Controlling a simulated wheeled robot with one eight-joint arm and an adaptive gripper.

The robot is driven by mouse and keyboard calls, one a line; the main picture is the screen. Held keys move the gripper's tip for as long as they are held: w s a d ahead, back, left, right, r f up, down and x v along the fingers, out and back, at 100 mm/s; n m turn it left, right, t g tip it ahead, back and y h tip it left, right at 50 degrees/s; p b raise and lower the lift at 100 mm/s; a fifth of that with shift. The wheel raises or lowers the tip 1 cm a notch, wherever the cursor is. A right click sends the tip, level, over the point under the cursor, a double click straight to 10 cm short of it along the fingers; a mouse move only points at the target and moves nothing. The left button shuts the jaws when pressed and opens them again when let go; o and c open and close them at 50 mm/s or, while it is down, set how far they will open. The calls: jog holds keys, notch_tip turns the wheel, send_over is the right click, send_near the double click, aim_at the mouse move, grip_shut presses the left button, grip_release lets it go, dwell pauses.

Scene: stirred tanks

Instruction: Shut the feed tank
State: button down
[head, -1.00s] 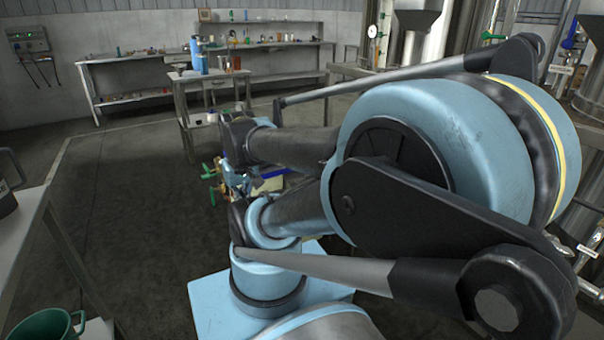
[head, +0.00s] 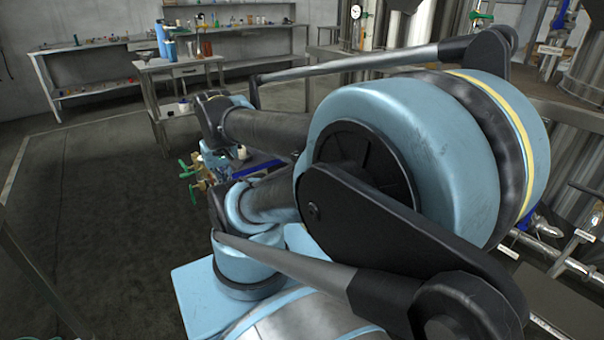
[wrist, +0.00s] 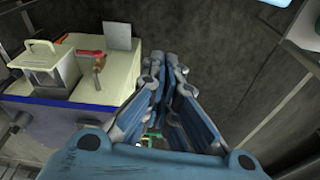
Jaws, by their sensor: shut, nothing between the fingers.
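I cannot tell which is the feed tank; the small labels are unreadable and my arm hides much of that side. My gripper (wrist: 166,72) shows in the wrist view with its blue-grey fingers drawn together, shut and empty. No tank is clear in the wrist view, and the gripper touches nothing that I can see.
A small table (head: 180,68) and workbench (head: 90,70) stand behind. Floor at left is clear.

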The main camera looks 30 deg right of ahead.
jog(key=w+d+r+m+g+h, duration=0.1)
jog(key=w+d+r+m+g, duration=0.2)
jog(key=w+d+m, duration=1.25)
jog(key=d+f+m+g, duration=0.2)
jog(key=d+f+m, duration=0.1)
jog(key=d+m, duration=0.8)
jog(key=d+f+m+g, duration=0.1)
jog(key=d+f+m, duration=0.65)
jog(key=d, duration=0.25)
jog(key=shift+y, duration=0.4)
jog(key=f, duration=0.9)
jog(key=shift+s, duration=0.4)
jog(key=shift+w, duration=0.95)
